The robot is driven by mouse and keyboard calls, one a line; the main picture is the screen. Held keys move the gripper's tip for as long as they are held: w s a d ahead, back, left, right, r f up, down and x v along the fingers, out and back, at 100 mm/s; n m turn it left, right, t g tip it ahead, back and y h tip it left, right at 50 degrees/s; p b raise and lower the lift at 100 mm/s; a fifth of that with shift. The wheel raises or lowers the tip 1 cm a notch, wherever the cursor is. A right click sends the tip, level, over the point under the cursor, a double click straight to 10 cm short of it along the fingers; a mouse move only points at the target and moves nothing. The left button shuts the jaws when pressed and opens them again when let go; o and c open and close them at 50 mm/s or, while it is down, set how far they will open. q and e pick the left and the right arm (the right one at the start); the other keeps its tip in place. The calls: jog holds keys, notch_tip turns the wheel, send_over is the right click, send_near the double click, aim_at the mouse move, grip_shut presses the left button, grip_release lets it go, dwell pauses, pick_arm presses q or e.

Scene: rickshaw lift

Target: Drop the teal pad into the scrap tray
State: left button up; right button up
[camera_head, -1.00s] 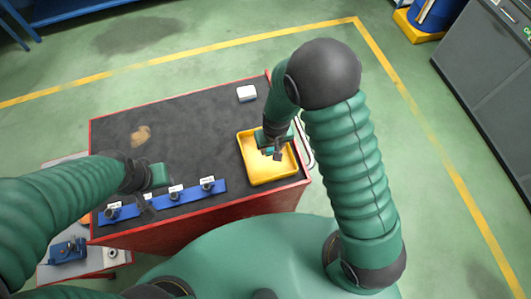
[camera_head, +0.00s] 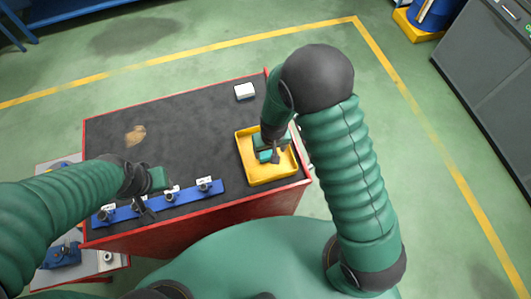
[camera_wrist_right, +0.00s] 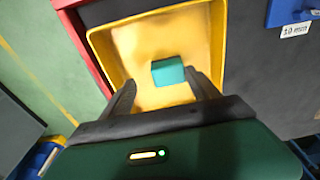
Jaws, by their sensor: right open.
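The scrap tray (camera_head: 286,176) is a yellow, shallow, square tray at the cart's right end. My right gripper (camera_head: 272,157) is over the tray, pointing down into it. In the right wrist view its two fingers (camera_wrist_right: 163,95) are spread wide. The teal pad (camera_wrist_right: 168,71) shows as a small block against the tray's yellow floor, between and beyond the fingertips, with a gap to each finger. I cannot tell for sure whether it touches the floor. My left gripper (camera_head: 147,212) hangs by the blue rail; its fingers are too small to read.
The dark cart top (camera_head: 190,130) has red edges. A blue rail (camera_head: 150,205) with several labelled fittings lies along its near edge. A white block (camera_head: 244,91) lies behind the tray. The middle of the top is clear. A grey cabinet (camera_head: 490,80) stands at right.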

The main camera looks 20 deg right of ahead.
jog(key=shift+a+r, duration=0.2)
jog(key=shift+r, duration=0.1)
jog(key=r, duration=0.6)
jog(key=shift+s+a, duration=0.25)
jog(key=shift+s, duration=0.05)
pick_arm(q)
jog(key=shift+a+f+b, duration=0.35)
jog(key=shift+f+b, duration=0.1)
jog(key=shift+f, duration=0.05)
pick_arm(e)
notch_tip(320, 180, up, 10)
jog(key=s+d, duration=0.1)
jog(key=shift+s, duration=0.15)
pick_arm(q)
jog(key=shift+a, duration=0.15)
jog(key=b+x, duration=0.3)
jog(key=s+b+x, duration=0.1)
jog(key=b+x, duration=0.1)
jog(key=b, duration=0.1)
jog(key=shift+f, duration=0.55)
pick_arm(e)
jog(key=s+d+f+t, duration=0.1)
jog(key=s+d+f, duration=0.5)
jog(key=s+f, duration=0.1)
jog(key=shift+s+f, duration=0.35)
jog(key=shift+f, duration=0.2)
pick_arm(q)
jog(key=shift+d, duration=0.2)
pick_arm(e)
jog(key=shift+d, duration=0.2)
